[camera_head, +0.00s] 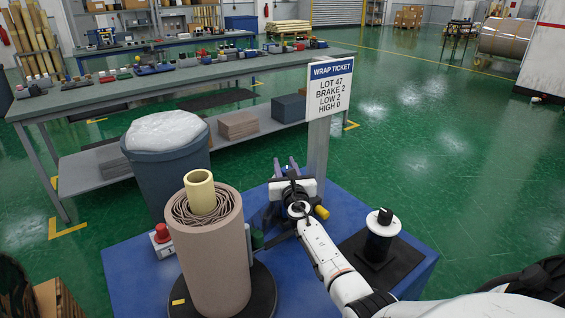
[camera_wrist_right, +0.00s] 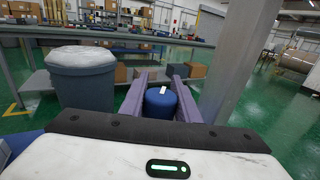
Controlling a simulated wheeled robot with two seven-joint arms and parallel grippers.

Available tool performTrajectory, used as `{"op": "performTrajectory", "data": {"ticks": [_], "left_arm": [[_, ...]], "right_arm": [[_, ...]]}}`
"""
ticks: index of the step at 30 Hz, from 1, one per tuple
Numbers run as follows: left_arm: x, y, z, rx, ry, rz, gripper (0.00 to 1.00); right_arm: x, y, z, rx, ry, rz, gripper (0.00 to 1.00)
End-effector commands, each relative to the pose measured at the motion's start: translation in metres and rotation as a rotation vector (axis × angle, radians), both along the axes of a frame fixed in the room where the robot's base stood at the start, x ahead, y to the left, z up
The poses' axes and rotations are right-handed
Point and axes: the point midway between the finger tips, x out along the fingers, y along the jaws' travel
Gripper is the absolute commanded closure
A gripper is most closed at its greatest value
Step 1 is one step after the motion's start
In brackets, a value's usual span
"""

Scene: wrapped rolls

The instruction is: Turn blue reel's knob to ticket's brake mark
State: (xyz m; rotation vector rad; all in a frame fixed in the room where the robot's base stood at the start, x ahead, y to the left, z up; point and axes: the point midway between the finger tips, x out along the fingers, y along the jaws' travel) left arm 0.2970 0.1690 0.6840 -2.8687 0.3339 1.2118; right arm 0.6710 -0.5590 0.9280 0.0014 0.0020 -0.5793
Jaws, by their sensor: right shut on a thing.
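The wrap ticket (camera_head: 330,88) is a white sign on a grey post and reads LOT 47, BRAKE 2, LOW 2, HIGH 0. My right gripper (camera_head: 290,164) is beyond the brown roll, left of the post. In the right wrist view its two purple fingers (camera_wrist_right: 160,82) are shut on the sides of a round blue knob (camera_wrist_right: 160,104). A short white mark shows on the knob's upper face. No brake scale or numbers around the knob can be read, and the reel's body is largely hidden by my wrist. My left gripper is not in view.
A brown wrapped roll (camera_head: 210,255) with a yellow core stands on a dark turntable. A red button (camera_head: 162,232) is beside it. A black spool (camera_head: 380,232) stands on a dark plate at right. A grey bin (camera_head: 166,170) and long workbench (camera_head: 180,78) are behind.

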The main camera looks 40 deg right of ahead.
Motion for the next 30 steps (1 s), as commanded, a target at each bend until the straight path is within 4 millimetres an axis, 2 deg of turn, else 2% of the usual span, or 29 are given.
{"op": "performTrajectory", "data": {"ticks": [10,24,25,28,30], "left_arm": [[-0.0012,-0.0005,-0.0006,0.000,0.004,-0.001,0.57],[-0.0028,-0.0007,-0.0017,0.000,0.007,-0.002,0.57],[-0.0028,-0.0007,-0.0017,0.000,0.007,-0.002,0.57],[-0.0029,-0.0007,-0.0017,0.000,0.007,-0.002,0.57],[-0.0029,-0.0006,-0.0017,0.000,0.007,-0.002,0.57]], "right_arm": [[-0.0024,-0.0032,0.0003,-0.001,-0.001,-0.109,0.94],[-0.0025,-0.0036,0.0006,-0.002,-0.001,-0.120,0.94],[-0.0025,-0.0036,0.0006,-0.002,-0.001,-0.119,0.68],[-0.0025,-0.0037,0.0007,-0.002,-0.001,-0.119,0.52],[-0.0026,-0.0038,0.0007,-0.002,-0.001,-0.120,0.52]]}}
